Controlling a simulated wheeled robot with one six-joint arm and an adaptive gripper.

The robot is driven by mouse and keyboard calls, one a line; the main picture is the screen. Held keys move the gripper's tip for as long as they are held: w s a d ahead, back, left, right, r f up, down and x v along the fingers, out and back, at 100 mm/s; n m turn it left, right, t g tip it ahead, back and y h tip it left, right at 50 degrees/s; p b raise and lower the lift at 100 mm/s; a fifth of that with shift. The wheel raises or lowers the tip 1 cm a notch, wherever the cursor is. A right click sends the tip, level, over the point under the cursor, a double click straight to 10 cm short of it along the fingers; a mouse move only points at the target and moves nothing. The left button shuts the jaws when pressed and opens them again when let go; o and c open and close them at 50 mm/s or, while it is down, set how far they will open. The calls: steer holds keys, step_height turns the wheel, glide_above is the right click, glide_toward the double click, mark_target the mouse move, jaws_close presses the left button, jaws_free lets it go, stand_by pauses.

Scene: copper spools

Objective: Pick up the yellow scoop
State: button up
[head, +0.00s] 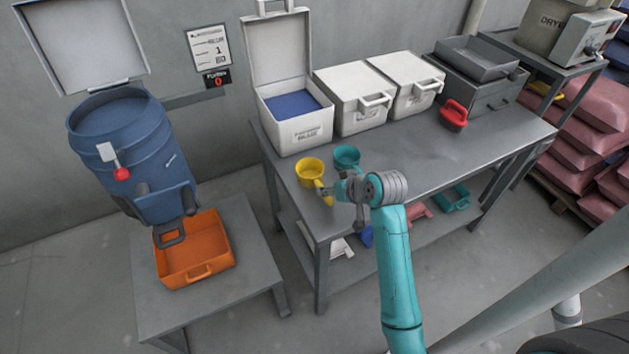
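The yellow scoop (310,171) is a round cup with a handle, at the front left of the grey table (435,180). Its handle points toward the front right, to my gripper (328,189). My gripper is at the end of the teal arm, right at the scoop's handle. The fingers are small and partly hidden here, so I cannot tell whether they are around the handle or beside it, open or shut. A teal scoop (346,156) is just behind and right of the yellow one, close to my wrist.
An open white box (300,136) with blue contents stands behind the scoops, with closed white boxes (358,103) to its right. A red scoop (454,115) lies farther right. A blue barrel (135,150) and orange tray (210,262) are at left. The table's middle is clear.

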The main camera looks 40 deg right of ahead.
mark_target(317, 184)
steer(key=shift+w+r+x, duration=0.1)
steer(key=shift+x, duration=0.85)
steer(key=shift+w+r+x, duration=0.1)
steer(key=shift+w+x, duration=0.05)
steer(key=shift+x, duration=0.8)
steer(key=shift+w+r+x, duration=0.1)
steer(key=shift+r+x, duration=0.05)
steer(key=shift+x, duration=0.8)
steer(key=shift+a, duration=0.2)
steer(key=shift+c, duration=0.3)
jaws_close()
